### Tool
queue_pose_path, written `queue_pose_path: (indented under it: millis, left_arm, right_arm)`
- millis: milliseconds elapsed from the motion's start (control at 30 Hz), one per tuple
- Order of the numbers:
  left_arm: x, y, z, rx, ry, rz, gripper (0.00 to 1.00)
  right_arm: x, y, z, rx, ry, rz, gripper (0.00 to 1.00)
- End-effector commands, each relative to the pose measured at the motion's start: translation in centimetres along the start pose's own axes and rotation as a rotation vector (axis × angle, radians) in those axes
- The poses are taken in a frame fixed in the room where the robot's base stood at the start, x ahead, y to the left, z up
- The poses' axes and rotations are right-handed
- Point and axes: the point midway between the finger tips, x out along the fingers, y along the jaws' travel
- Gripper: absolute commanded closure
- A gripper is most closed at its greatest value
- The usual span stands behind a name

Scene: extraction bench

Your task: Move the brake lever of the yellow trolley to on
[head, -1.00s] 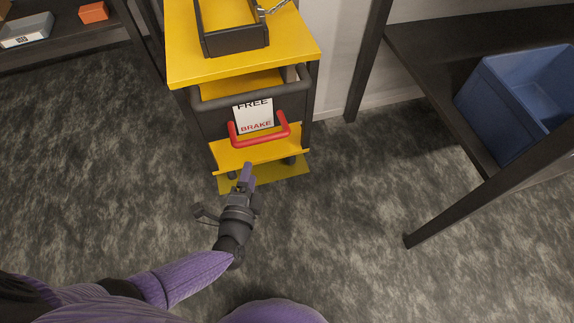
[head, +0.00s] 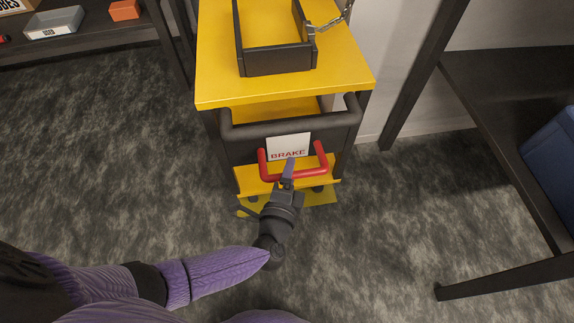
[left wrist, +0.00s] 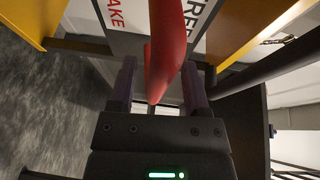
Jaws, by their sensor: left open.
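The yellow trolley (head: 350,78) stands ahead of me in the head view. Its red U-shaped brake lever (head: 264,165) hangs low on its front, level with the lower part of a white sign (head: 289,143) that reads BRAKE. My left gripper (head: 289,168) is at the lever's crossbar and hides part of it. In the left wrist view the red lever (left wrist: 168,45) runs between the two open fingers of my left gripper (left wrist: 158,75), with a gap visible on each side. My right gripper is in neither view.
A dark push bar (head: 290,126) crosses the trolley front above the lever. A black open box (head: 277,62) with a chain sits on top. A dark rack with a blue bin (head: 553,165) stands at right. Shelves stand at far left. Carpet between is clear.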

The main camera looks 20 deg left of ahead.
Motion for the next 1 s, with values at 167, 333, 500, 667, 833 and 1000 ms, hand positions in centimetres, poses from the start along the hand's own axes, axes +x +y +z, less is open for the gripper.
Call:
queue_pose_path:
  millis: [167,333,500,667,833,1000]
  left_arm:
    - [0.01,-0.03,-0.05,0.000,0.000,0.000,0.39]
    - [0.01,-0.02,-0.04,0.000,0.000,0.000,0.60]
    - [0.00,-0.02,-0.04,0.000,0.000,0.000,0.96]
    - [0.00,-0.03,-0.03,0.000,0.000,0.000,1.00]
    - [0.00,-0.03,-0.03,0.000,0.000,-0.001,1.00]
    - [0.00,-0.04,-0.03,0.000,0.000,-0.001,1.00]
  right_arm:
    - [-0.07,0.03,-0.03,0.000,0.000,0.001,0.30]
    - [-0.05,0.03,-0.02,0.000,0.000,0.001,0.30]
    - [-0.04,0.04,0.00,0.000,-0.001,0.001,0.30]
    - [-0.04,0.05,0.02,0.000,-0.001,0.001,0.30]
    - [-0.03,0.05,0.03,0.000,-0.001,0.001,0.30]
    - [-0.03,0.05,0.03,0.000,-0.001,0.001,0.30]
